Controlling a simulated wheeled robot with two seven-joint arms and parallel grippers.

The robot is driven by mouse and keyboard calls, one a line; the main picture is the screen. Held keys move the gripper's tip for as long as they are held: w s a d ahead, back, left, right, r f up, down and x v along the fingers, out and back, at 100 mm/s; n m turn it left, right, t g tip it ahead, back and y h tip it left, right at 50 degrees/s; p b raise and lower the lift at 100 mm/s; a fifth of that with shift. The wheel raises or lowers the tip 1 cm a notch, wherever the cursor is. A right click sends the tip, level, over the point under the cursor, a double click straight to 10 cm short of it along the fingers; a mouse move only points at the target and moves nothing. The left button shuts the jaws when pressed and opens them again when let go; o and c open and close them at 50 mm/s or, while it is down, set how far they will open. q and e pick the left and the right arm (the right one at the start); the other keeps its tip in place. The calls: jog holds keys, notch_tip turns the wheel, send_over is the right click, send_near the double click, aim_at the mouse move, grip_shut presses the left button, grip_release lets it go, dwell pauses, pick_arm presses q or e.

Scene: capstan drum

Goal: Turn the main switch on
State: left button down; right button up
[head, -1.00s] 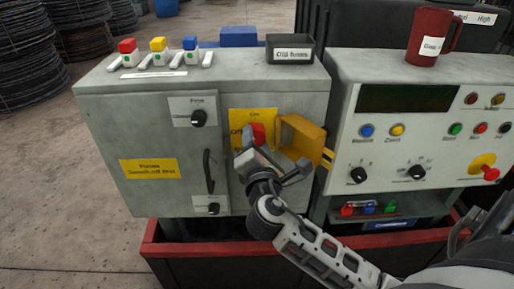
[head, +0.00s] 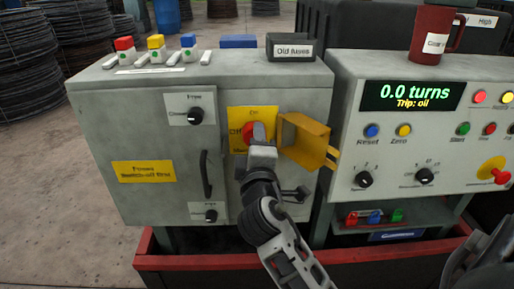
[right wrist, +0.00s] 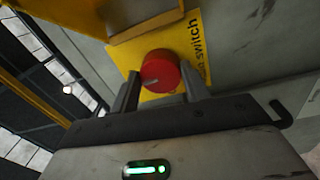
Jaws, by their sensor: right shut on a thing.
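The main switch is a red round knob (head: 249,131) on a yellow plate (head: 238,115) on the front of the grey cabinet. My right gripper (head: 258,136) is at the knob and shut on it, and hides part of it. In the right wrist view the red knob (right wrist: 160,69) sits between the two fingers, with a pale mark on its face. A yellow hinged cover (head: 304,142) stands open to the right of the knob. My left gripper is not in view.
The control panel at right has a lit display (head: 412,95) reading "0.0 turns" and "Trip: oil". A black handle (head: 206,174) and a small knob (head: 196,116) are left of the switch. A dark red mug (head: 431,38) stands on top of the panel.

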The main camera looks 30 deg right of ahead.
jog(key=shift+m, duration=0.5)
jog(key=o, duration=1)
